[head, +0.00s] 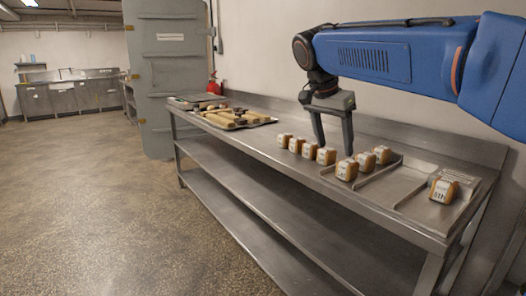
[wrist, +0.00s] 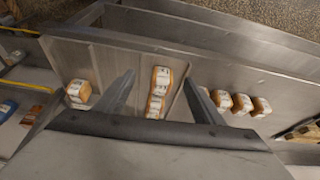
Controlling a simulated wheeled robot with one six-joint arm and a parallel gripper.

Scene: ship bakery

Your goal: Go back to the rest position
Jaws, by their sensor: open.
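My gripper (head: 333,126) hangs from my blue arm above the steel table (head: 262,146), fingers pointing down. In the wrist view my gripper (wrist: 163,95) has its two fingers wide apart, with nothing held between them. Small labelled loaves stand in a row in the middle of the table, such as the loaf (head: 284,140) at its left end. Closer to the gripper, a loaf (head: 347,170) and two behind it sit in a divided steel tray (head: 378,187). In the wrist view these loaves (wrist: 160,80) appear between the fingers, lower down.
One more loaf (head: 443,190) sits alone at the tray's right side. A dark tray of long breads (head: 226,120) lies at the table's far end. A grey metal door (head: 168,75) stands behind. The floor (head: 90,200) at left is clear.

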